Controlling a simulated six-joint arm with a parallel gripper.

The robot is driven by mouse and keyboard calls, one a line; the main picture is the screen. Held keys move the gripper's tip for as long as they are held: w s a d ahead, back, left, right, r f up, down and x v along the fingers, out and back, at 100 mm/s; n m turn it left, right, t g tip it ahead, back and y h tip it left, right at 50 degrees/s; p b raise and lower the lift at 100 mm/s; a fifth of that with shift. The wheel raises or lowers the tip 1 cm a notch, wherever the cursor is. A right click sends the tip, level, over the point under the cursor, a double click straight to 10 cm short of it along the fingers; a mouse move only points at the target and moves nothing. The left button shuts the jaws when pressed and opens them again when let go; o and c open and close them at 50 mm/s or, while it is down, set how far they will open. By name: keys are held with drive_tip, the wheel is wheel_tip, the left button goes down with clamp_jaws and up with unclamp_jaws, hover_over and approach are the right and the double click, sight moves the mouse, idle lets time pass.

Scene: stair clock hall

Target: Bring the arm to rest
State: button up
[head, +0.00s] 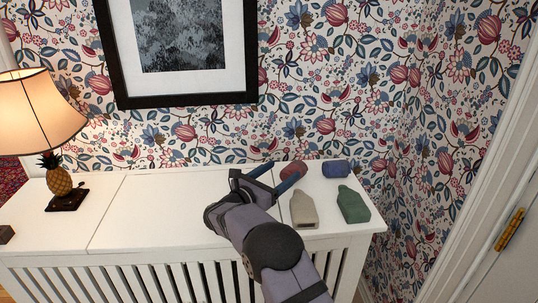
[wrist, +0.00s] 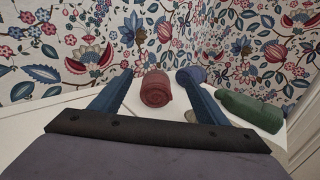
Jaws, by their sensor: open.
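My gripper (head: 276,177) is over the right part of the white cabinet top in the head view. Its two blue fingers are spread wide, and nothing is held between them. In the wrist view my gripper (wrist: 157,95) shows the open fingers at left and right. A dark red rounded object (wrist: 157,88) stands beyond and between the fingertips in that view. In the head view this red object (head: 295,168) is partly hidden behind the right finger.
A beige bottle-like object (head: 303,210), a green one (head: 352,205) and a blue one (head: 336,169) are on the cabinet's right end. A lit pineapple lamp (head: 59,185) and a small dark block (head: 6,234) are at left. The cabinet top (head: 140,205) is clear between. A patterned wall stands behind.

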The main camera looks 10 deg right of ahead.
drive_tip(key=s+d+r+m+g+p, duration=0.1)
drive_tip(key=s+d+r+g+p, duration=0.1)
drive_tip(key=s+d+r+p, duration=0.1)
drive_tip(key=s+d+r+m+g+p, duration=0.1)
drive_tip(key=s+d+r+m+p, duration=0.1)
drive_tip(key=s+d+p, duration=0.1)
drive_tip(key=shift+r+g, duration=0.4)
drive_tip(key=s+d+f+m+g+y, duration=0.1)
drive_tip(key=s+f+m+g+y, duration=0.2)
drive_tip(key=s, duration=0.5)
drive_tip(key=s+d+f+m+g+y+p, duration=0.1)
drive_tip(key=s+d+f+m+g, duration=0.15)
drive_tip(key=s+m, duration=0.35)
drive_tip(key=s+d+f+m+g+y, duration=0.1)
drive_tip(key=s+f+m+g+y, duration=0.2)
drive_tip(key=s, duration=0.6)
drive_tip(key=s+a+f+m+y, duration=0.3)
drive_tip(key=s+a+m, duration=0.1)
drive_tip(key=s+m, duration=0.25)
drive_tip(key=s+a+f+m+y, duration=0.35)
drive_tip(key=s+m, duration=0.25)
drive_tip(key=s, duration=0.2)
wheel_tip(320, 180, down, 50)
drive_tip(key=b, duration=5)
drive_tip(key=shift+h, duration=0.45)
